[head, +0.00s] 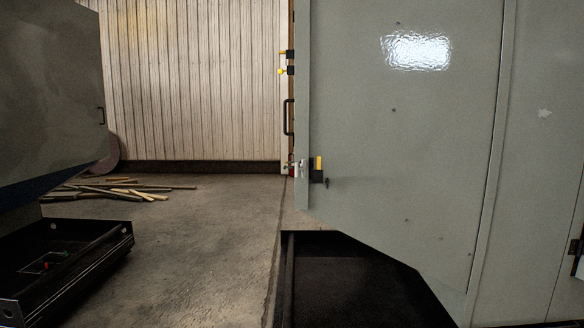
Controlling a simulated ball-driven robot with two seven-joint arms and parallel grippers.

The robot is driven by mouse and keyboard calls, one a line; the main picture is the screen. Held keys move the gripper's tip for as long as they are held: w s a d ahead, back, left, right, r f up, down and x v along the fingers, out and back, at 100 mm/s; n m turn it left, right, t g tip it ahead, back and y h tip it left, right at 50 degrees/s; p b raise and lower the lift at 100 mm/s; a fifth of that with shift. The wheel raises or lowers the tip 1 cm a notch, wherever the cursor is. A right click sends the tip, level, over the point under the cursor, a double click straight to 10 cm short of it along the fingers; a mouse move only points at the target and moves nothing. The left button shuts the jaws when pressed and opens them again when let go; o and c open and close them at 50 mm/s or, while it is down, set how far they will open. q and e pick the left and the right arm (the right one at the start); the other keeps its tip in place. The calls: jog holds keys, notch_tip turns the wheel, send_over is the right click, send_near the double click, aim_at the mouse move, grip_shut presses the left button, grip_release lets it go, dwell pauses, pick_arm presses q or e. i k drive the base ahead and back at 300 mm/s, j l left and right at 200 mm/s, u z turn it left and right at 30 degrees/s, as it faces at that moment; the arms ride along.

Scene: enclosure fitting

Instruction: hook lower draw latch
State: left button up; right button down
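The lower draw latch (317,170) is a small black bracket with a yellow lever, on the left part of the large grey panel (400,130). The yellow lever stands upright. Small pale and red parts (294,168) sit just left of it, at the edge of the door. They are too small to tell whether the latch is hooked. A dark part hangs just below right of the latch. Neither my left nor my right gripper shows in this view.
Black and yellow fittings (287,62) and a black handle (289,117) sit higher on the narrow door edge. A black base (350,275) lies below the panel. A grey cabinet (50,90) stands left above a black frame (80,270). Wood scraps (125,188) lie behind; the middle floor is clear.

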aim_at(299, 168)
jog(key=i+j, duration=0.1)
jog(key=i, duration=2.1)
jog(key=j, duration=0.05)
